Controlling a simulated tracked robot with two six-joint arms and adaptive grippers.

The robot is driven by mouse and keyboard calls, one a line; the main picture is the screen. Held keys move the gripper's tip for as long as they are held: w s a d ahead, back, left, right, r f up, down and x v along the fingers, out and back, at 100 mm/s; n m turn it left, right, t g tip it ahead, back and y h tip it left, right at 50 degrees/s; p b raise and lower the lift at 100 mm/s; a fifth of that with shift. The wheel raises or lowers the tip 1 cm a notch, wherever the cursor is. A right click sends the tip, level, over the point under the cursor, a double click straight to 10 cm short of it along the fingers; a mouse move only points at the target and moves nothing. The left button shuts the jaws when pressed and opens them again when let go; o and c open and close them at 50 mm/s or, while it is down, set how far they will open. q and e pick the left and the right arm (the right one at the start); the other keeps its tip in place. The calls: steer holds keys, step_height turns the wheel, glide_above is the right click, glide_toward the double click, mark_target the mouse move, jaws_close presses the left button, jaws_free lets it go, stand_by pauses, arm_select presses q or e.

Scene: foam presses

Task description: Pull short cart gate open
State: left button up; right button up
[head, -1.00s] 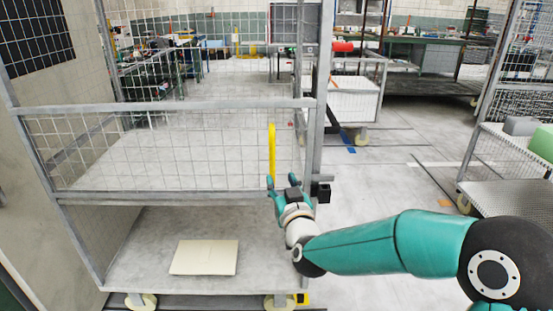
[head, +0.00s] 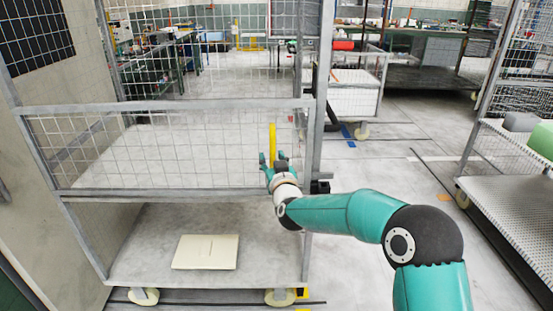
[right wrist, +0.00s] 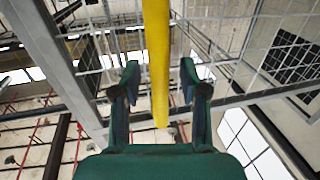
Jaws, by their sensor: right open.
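The short cart gate (head: 170,107) is a grey-framed wire mesh panel across the front of the cart in the head view. It stands upright and looks shut. A yellow vertical handle (head: 272,140) is near its right end. My right gripper (head: 272,157) is open and empty at the lower part of the handle. In the right wrist view the yellow handle (right wrist: 158,60) runs down between the two open fingers (right wrist: 160,80), with a gap on each side. I cannot tell how deep it sits between them. My left gripper is not in view.
The cart's lower shelf (head: 135,265) holds a flat cream board (head: 206,252). A grey post (head: 320,100) stands at the gate's right end. Another cart (head: 510,165) stands at the far right. Clear floor (head: 400,160) lies between the two carts.

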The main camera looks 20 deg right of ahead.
jaws_close()
